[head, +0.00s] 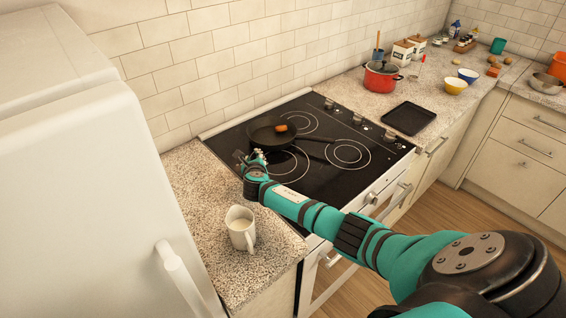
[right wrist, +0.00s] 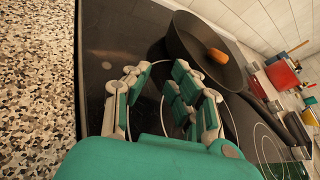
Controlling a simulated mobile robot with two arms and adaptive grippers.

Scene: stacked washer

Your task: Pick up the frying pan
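The black frying pan (head: 262,133) sits on the dark stovetop, its handle (head: 318,138) pointing right. An orange food piece (head: 282,128) lies in it. In the right wrist view the pan (right wrist: 185,45) is beyond my fingers, toward the top, with the orange piece (right wrist: 217,56) inside. My right gripper (head: 247,158) is in front of the pan, over the near left part of the stovetop. In the right wrist view its fingers (right wrist: 160,88) are spread apart with nothing between them. It appears apart from the pan. My left gripper is in neither view.
A white fridge (head: 90,190) is at left. A black tray (head: 408,118) and red pot (head: 381,78) stand on the right counter.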

